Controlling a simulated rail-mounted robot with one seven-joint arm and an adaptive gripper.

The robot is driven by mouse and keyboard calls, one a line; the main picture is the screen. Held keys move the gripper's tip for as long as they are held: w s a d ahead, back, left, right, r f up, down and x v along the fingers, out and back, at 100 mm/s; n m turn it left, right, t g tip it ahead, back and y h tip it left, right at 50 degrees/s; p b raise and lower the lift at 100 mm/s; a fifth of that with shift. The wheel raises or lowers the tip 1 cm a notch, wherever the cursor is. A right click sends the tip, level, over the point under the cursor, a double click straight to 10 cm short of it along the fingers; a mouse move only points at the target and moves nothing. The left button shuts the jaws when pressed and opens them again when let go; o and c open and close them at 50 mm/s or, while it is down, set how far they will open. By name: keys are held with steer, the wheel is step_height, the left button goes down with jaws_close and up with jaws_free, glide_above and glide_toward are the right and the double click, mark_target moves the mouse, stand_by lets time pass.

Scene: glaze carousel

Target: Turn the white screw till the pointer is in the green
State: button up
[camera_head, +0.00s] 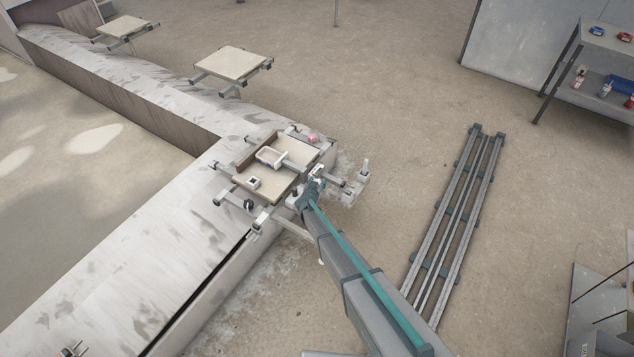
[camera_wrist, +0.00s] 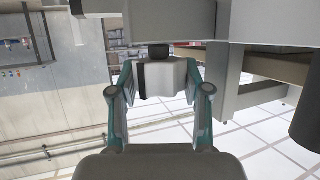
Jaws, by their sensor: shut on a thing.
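My gripper (camera_head: 312,187) is at the front right edge of a beige board station (camera_head: 301,152). In the wrist view my gripper (camera_wrist: 164,78) has its two teal-and-grey fingers shut on the white screw head (camera_wrist: 166,80). A short dark shaft (camera_wrist: 158,51) joins the screw head to a pale grey block (camera_wrist: 160,22) above it in the picture. In the head view my gripper and arm hide most of the screw. The pointer and the green zone cannot be made out in either view.
A wide pale ledge (camera_head: 170,235) lies left. Floor rails (camera_head: 440,220) and a shelf (camera_head: 603,42) are right.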

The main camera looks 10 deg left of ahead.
steer(key=shift+s+f+m+h, duration=0.15)
steer(key=shift+s+m+h, duration=0.25)
steer(key=shift+h, duration=0.1)
steer(key=o, duration=1.1)
steer(key=shift+a, duration=0.1)
steer(key=shift+o, duration=0.4)
steer(key=shift+w, duration=0.1)
steer(key=v, duration=1.2)
